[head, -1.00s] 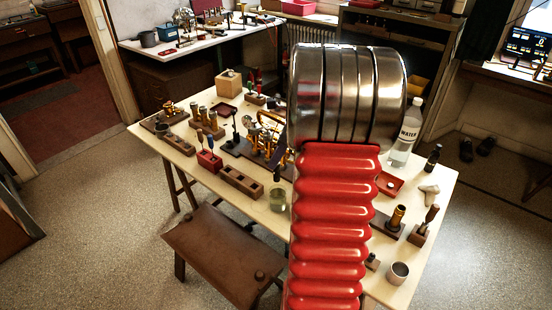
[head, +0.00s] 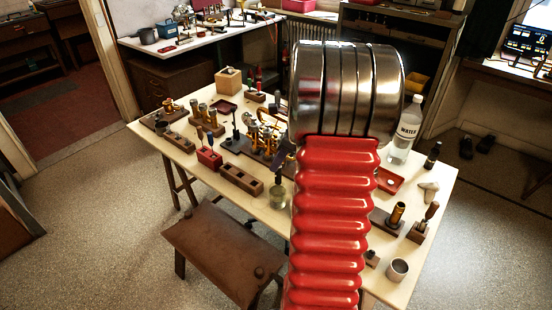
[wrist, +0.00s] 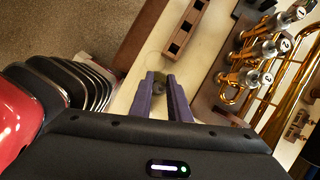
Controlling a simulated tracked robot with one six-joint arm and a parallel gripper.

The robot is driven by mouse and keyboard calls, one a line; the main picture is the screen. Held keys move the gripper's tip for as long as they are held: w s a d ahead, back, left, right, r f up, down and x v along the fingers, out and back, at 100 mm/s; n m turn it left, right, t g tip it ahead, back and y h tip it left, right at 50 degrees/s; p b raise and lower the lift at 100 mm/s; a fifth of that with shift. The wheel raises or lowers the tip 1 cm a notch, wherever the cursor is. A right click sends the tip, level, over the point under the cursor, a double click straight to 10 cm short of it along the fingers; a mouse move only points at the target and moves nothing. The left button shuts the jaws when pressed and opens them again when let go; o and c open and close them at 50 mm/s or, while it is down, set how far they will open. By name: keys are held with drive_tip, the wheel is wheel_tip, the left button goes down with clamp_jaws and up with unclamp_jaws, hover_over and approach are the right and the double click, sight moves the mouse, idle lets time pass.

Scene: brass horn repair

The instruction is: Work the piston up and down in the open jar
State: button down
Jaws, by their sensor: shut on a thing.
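The open jar (head: 278,205), clear glass with a greenish tint, stands near the front edge of the bench, left of my arm. My gripper (wrist: 161,84) has two purple fingers, closed on the piston (wrist: 160,80), a small dark grey-brown piece whose top shows between the tips. In the head view my arm hides most of the gripper. The dark piston shows at the jar's mouth, its lower part seemingly inside. The jar's rim is only a faint outline around the fingertips in the wrist view.
A wooden block with holes (head: 240,180) and a red box (head: 209,158) stand left of the jar. The brass horn with numbered valves (wrist: 263,50) lies close by. A water bottle (head: 405,135) and metal cup (head: 398,269) stand to the right. A brown stool (head: 215,250) is in front.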

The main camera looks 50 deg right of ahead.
sight(277, 176)
drive_tip(key=shift+f, duration=0.6)
drive_tip(key=shift+w, duration=0.1)
idle(0.3)
drive_tip(key=shift+f, duration=0.1)
idle(1.0)
drive_tip(key=shift+f, duration=2.45)
drive_tip(key=shift+f, duration=0.1)
drive_tip(key=shift+f, duration=1.05)
drive_tip(key=shift+r, duration=0.1)
drive_tip(key=shift+r, duration=1.05)
